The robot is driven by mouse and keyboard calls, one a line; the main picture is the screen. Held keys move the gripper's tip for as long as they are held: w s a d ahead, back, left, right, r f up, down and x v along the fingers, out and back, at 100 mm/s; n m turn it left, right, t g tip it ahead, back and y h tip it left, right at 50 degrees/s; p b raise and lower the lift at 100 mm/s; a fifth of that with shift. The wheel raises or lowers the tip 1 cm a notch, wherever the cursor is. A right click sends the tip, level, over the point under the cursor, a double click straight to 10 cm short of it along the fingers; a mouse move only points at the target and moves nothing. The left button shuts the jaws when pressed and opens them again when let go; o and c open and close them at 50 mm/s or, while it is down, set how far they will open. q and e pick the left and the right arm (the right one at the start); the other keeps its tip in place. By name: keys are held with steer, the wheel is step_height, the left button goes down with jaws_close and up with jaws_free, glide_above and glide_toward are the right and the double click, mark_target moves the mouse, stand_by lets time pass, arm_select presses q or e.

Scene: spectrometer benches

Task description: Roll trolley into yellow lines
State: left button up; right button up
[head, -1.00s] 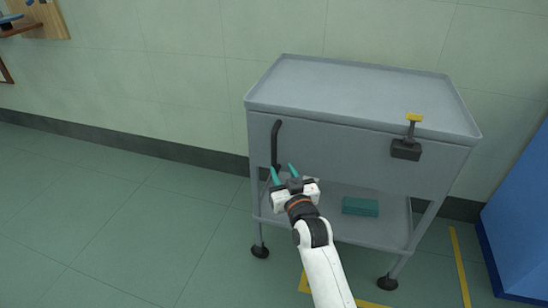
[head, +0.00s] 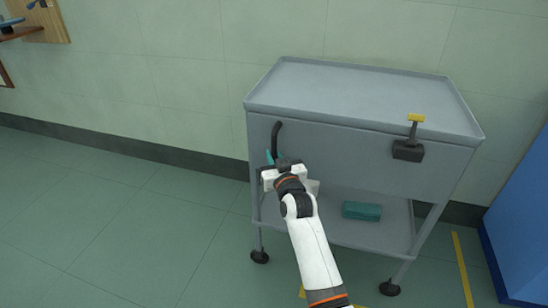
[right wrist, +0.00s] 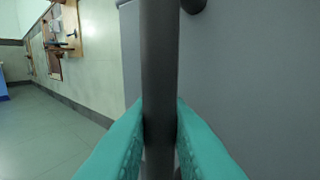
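The grey trolley (head: 365,88) stands against the wall in the head view, with a flat top, a lower shelf and dark casters. Its dark curved handle (head: 277,138) is on the front panel at the left and fills the middle of the right wrist view (right wrist: 159,60). My right gripper (head: 275,158) is at the handle's lower part. In the right wrist view its teal fingers (right wrist: 159,118) lie against both sides of the bar. Yellow floor lines (head: 462,268) show right of the trolley, and a small piece shows below it. My left gripper is out of view.
A teal box (head: 362,210) lies on the lower shelf. A dark block with a yellow top (head: 408,148) is on the trolley's front at the right. A blue cabinet (head: 520,220) stands at the right edge. The floor left of the trolley is clear.

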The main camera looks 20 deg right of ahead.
jaws_close()
